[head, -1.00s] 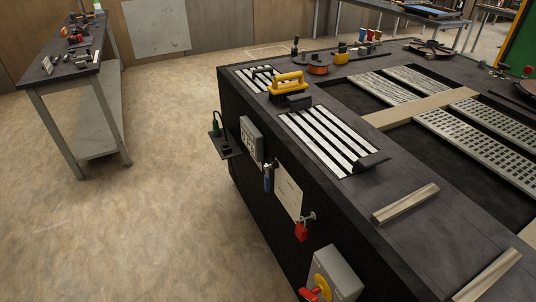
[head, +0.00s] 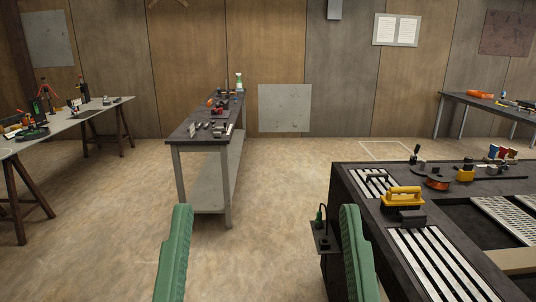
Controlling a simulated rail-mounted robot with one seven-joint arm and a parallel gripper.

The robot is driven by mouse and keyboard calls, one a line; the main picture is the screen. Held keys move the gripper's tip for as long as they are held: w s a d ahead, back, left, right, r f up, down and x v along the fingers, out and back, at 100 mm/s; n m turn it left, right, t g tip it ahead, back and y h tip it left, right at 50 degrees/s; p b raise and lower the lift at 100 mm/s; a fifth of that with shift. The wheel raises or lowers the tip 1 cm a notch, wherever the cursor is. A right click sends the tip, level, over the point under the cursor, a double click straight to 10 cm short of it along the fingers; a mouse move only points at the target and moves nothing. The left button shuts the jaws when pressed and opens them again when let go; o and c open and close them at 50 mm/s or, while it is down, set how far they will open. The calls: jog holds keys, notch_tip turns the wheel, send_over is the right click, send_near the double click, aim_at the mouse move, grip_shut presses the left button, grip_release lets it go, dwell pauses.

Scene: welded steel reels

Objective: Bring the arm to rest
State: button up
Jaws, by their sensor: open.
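Two green rounded parts of my own body rise from the bottom edge of the head view, one left of centre and one right of centre, with floor showing between them. The right green part covers some of the near side of the dark bench (head: 346,212).
The dark bench on the right carries slatted plates (head: 428,262), a yellow-handled tool (head: 403,197) and an orange reel (head: 437,184). A narrow work table (head: 205,139) stands ahead, a trestle table (head: 72,119) at left. Open floor (head: 275,200) lies between.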

notch_tip(320, 180, up, 36)
jog(key=p, duration=3.2)
jog(key=shift+w+r, duration=0.25)
jog(key=shift+w, duration=0.15)
jog(key=shift+a+f, duration=0.1)
